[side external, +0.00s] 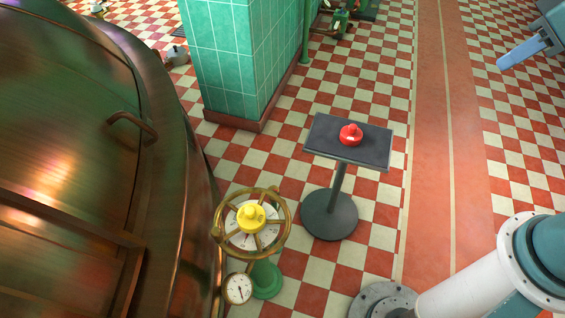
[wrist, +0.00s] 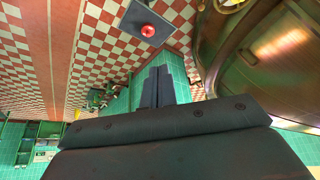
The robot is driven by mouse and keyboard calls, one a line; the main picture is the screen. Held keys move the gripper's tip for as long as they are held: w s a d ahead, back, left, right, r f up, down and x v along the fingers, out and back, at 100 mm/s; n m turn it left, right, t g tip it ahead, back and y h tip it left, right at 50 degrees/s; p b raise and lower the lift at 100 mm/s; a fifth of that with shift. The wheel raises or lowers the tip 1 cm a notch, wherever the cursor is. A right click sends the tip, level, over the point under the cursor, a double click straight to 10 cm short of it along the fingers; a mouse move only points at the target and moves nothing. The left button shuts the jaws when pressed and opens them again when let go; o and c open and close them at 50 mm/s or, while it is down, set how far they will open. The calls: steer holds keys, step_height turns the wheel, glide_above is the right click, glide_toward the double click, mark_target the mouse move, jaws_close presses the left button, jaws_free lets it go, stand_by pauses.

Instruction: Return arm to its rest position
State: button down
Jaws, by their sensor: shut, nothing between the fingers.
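My gripper (wrist: 160,72) shows in the wrist view with its two dark fingers together and nothing between them. It is in the air, well apart from the pedestal and the kettle. A blue-grey end piece at the upper right edge of the side external view looks like part of my arm or gripper; I cannot tell which. A red knobbed object (side external: 350,135) sits on the dark square top of a pedestal table (side external: 323,150). In the wrist view the red object (wrist: 148,30) shows near the top.
A large copper kettle (side external: 70,130) fills the left side. Beside it stand a brass handwheel (side external: 222,238) with a yellow knobbed piece (side external: 251,216) at its centre and a gauge (side external: 238,289). A green tiled pillar (side external: 240,60) stands behind. The chequered floor right of the pedestal is clear.

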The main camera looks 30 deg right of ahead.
steer(key=s+d+f+m, duration=0.1)
steer(key=s, duration=0.5)
steer(key=shift+s+d, duration=0.15)
steer(key=shift+s, duration=0.15)
stand_by(0.8)
